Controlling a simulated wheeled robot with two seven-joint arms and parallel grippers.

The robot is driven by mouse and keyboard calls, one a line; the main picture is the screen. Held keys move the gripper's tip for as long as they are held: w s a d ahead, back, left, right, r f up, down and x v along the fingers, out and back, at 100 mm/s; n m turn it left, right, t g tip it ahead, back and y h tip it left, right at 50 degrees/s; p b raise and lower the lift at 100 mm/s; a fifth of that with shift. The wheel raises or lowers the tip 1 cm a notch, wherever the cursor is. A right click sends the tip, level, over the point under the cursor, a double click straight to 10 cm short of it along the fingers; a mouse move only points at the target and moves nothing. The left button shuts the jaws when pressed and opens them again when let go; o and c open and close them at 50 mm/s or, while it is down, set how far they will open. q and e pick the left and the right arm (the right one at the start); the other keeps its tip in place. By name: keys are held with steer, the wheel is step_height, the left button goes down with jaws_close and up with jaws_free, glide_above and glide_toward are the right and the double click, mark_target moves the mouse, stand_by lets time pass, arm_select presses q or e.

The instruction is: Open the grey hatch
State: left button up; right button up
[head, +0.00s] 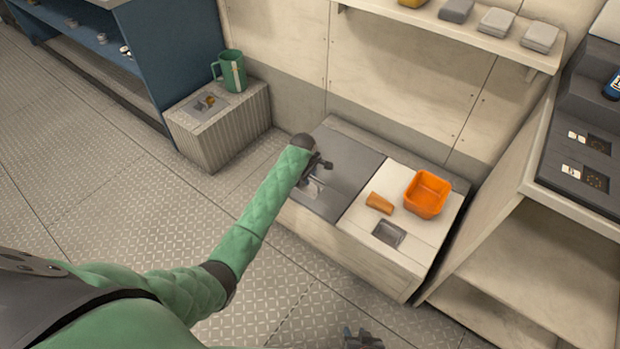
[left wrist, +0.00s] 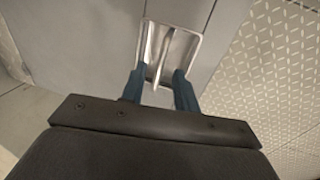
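The grey hatch (head: 350,160) is the left lid on top of a pale locker. It lies flat and looks closed. My left gripper (head: 320,170) is at its left part, over the metal pull handle (head: 312,187). In the left wrist view the handle (left wrist: 163,62) is a silver frame with a bar across its middle. My left gripper (left wrist: 160,82) has its blue fingers apart, one on each side of the bar, with gaps visible. My right gripper (head: 362,339) is partly cut off at the bottom edge, and its fingers are unclear.
The white lid (head: 405,210) beside the hatch carries an orange bin (head: 427,194), an orange-brown object (head: 380,203) and its own recessed pull (head: 388,233). A ribbed box (head: 222,125) with a green mug (head: 232,72) stands to the left. Shelving is at right; the front floor is clear.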

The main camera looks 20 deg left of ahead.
arm_select(q)
steer(key=shift+w+f, duration=0.1)
steer(key=shift+f, duration=0.55)
jaws_close()
